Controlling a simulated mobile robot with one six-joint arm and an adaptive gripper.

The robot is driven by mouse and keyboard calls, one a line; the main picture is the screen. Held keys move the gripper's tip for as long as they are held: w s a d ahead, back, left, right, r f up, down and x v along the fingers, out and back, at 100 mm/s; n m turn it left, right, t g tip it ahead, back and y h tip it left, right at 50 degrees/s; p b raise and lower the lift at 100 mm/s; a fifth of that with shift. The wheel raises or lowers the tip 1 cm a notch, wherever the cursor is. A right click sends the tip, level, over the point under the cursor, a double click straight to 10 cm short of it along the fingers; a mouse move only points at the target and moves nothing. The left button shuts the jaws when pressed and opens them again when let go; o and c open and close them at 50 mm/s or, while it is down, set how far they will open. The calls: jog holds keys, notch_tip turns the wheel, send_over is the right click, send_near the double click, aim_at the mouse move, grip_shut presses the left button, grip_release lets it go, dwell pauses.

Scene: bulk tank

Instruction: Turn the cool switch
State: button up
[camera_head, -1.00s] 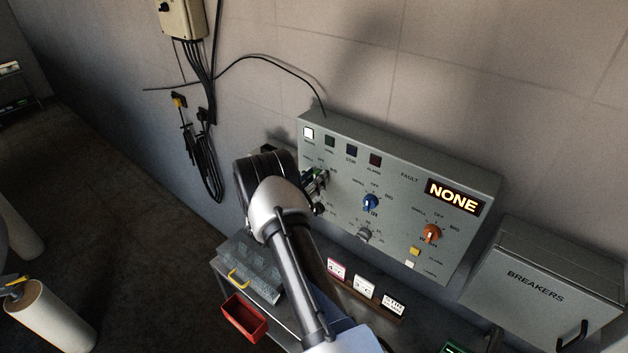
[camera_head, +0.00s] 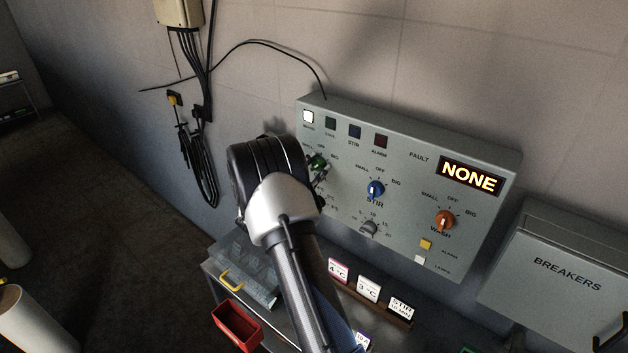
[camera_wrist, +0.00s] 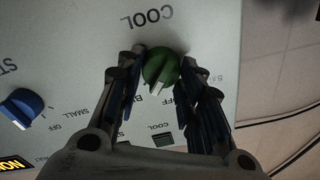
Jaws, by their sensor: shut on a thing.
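The green cool switch (camera_wrist: 160,68) shows in the wrist view below the COOL label, which appears upside down. My gripper (camera_wrist: 162,78) has its two fingers on either side of the green knob and is shut on it. In the head view the green knob (camera_head: 318,161) shows at the left of the grey control panel (camera_head: 410,200), partly hidden by my wrist. My gripper's fingers are mostly hidden there. The knob's pale pointer mark faces the lower left in the wrist view.
A blue stir knob (camera_head: 376,189) and an orange wash knob (camera_head: 444,220) sit to the right on the panel. A fault display (camera_head: 470,178) reads NONE. Cards (camera_head: 369,288) on a rack, a red bin (camera_head: 237,325) and a breakers box (camera_head: 556,272) are below and right.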

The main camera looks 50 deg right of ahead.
jog(key=shift+f+m+b, duration=0.1)
jog(key=shift+m+b, duration=0.9)
jog(key=shift+b, duration=0.15)
jog(key=o, duration=1.1)
jog(key=shift+c, duration=0.2)
jog(key=s+a, duration=0.1)
jog(key=a, duration=1.1)
jog(key=shift+s+f, duration=0.25)
jog(key=shift+s, duration=0.1)
